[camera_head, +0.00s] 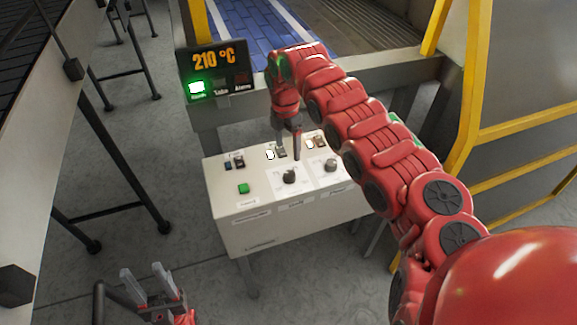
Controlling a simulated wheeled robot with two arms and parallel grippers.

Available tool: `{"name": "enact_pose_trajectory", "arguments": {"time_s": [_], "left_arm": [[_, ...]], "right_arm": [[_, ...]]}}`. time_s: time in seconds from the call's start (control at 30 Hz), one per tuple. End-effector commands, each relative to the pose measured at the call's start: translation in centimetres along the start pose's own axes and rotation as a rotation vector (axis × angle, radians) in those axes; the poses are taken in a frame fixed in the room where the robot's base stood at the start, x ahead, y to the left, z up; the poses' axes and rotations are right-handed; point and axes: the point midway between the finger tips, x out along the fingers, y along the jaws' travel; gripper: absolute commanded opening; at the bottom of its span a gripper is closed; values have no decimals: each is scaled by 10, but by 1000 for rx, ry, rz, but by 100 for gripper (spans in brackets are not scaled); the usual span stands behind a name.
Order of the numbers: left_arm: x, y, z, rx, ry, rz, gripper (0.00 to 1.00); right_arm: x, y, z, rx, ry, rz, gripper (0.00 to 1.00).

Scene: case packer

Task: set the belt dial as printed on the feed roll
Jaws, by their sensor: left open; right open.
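My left gripper (150,281) is open and empty at the bottom left, away from the box. I cannot make out a feed roll or its print.
A display (215,70) behind the box reads 210 °C with a green lamp lit. A green button (243,188) and small switches (234,162) are on the box. A blue conveyor (262,30) lies behind; yellow frame bars (529,128) stand at right.

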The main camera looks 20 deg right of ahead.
Motion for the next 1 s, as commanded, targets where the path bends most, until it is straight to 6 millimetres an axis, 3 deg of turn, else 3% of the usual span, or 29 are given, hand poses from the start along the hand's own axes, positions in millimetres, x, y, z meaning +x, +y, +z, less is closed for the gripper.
{"name": "enact_pose_trajectory", "arguments": {"time_s": [0.1,0.4,0.6,0.9,1.0], "left_arm": [[17,-1,-3,0,0,0,50],[34,-2,-6,0,0,0,50],[37,-2,-6,0,0,0,50],[37,-2,-6,0,0,0,50],[37,-2,-6,0,0,0,50]], "right_arm": [[26,-2,-2,-2,5,-9,80],[89,1,-2,-2,4,0,80],[107,1,-1,-1,1,1,80],[109,0,0,0,-1,1,80],[109,1,0,0,-1,1,64]]}}
